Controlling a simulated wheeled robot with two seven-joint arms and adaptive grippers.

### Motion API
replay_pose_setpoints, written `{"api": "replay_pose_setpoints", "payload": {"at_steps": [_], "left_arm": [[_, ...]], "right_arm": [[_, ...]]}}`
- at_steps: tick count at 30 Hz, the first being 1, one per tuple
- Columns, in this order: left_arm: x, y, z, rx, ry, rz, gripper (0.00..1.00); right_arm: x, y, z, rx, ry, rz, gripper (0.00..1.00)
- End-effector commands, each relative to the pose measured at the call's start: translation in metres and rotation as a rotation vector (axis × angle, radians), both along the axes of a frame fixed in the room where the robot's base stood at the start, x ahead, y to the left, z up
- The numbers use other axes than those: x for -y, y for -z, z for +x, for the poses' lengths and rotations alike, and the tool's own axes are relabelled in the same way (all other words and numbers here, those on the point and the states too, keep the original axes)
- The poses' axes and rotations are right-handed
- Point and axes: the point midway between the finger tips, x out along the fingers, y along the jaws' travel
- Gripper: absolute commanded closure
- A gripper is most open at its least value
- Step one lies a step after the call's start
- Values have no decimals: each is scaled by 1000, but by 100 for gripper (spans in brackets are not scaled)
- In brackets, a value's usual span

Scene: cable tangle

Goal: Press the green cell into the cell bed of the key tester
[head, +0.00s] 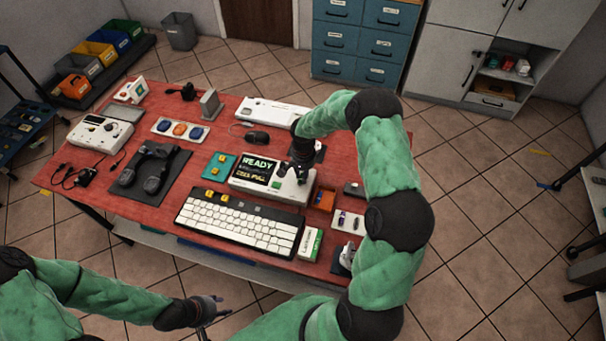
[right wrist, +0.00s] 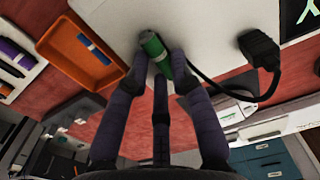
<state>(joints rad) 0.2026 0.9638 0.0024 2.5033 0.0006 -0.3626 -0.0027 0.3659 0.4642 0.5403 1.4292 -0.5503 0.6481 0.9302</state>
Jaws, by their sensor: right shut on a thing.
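The key tester (head: 240,185) is a white box on the red table, with a screen reading READY and a second line too small to read surely. My right gripper (head: 297,168) is over its right part. In the right wrist view my right gripper (right wrist: 160,75) is shut on the green cell (right wrist: 153,46), close over the white tester top (right wrist: 200,25). I cannot tell whether the cell touches the tester; the cell bed is not clearly visible. My left gripper (head: 212,308) is empty and looks open, off the table's front edge.
A black cable plug (right wrist: 260,47) is by the cell on the tester. An orange tray (right wrist: 62,48) holding a blue cell (right wrist: 95,48) is beside the tester. A white keyboard (head: 240,222) lies in front and a teal block (head: 219,164) to the left.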

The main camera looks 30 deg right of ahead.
Motion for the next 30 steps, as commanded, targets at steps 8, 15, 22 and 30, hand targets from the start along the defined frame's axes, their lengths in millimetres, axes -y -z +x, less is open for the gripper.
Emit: {"api": "replay_pose_setpoints", "payload": {"at_steps": [8, 15, 22, 30], "left_arm": [[0, 0, 0, 0, 0, 0, 60], [0, -2, 0, 0, 0, 0, 60], [0, -5, 0, 0, 0, 0, 60], [0, -9, 0, 0, 0, 0, 60]], "right_arm": [[0, 0, 0, 0, 0, 0, 76], [0, -3, 0, 1, 0, 0, 76], [0, -12, 0, 1, 0, 0, 76], [0, -20, 0, 0, 0, 0, 76]]}}
